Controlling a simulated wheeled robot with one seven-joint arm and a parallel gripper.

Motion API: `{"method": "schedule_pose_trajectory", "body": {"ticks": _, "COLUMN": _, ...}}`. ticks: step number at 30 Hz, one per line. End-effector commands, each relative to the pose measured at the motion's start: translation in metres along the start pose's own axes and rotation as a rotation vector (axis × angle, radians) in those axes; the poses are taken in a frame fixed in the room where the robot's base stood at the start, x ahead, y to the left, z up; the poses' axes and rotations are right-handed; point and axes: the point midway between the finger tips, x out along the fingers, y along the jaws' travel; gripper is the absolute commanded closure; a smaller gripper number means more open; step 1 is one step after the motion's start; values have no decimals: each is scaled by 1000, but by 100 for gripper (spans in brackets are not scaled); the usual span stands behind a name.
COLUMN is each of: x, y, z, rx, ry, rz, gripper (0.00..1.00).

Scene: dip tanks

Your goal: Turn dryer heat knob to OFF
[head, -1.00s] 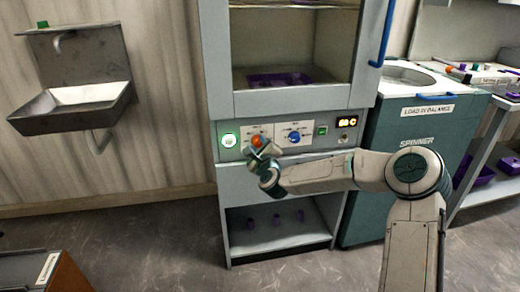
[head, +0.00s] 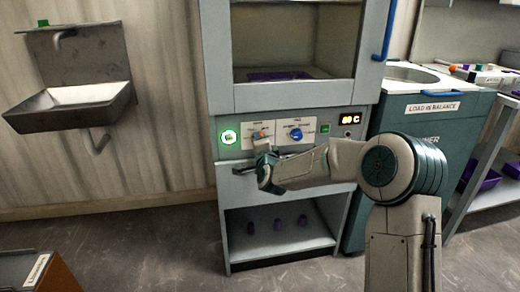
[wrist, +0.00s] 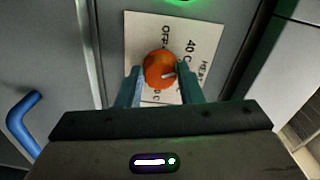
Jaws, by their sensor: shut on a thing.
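The dryer's orange heat knob (wrist: 158,68) sits on a white label plate (wrist: 140,32) in the wrist view. The plate shows OFF above the knob and 40 C to its upper right; lettering below is partly hidden. A pale mark on the knob points right, not at OFF. My gripper (wrist: 158,80) is shut on the knob, one finger at each side. In the head view my gripper (head: 264,153) reaches the dryer's control panel (head: 228,152) from below and partly covers the knob (head: 257,134).
A blue knob (head: 296,135), a green switch (head: 324,128) and a lit red display (head: 348,120) are right of the heat knob. A lit green button (head: 228,137) is left. The spinner (head: 410,135) stands right of the dryer; a sink (head: 75,110) hangs left.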

Motion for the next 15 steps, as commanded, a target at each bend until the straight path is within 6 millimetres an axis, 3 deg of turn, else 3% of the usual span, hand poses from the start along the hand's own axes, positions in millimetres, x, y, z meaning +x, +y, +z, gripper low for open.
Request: {"method": "schedule_pose_trajectory", "body": {"ticks": 15, "x": 0, "y": 5, "z": 0, "rx": -491, "ry": 17, "rz": -5, "gripper": 90}}
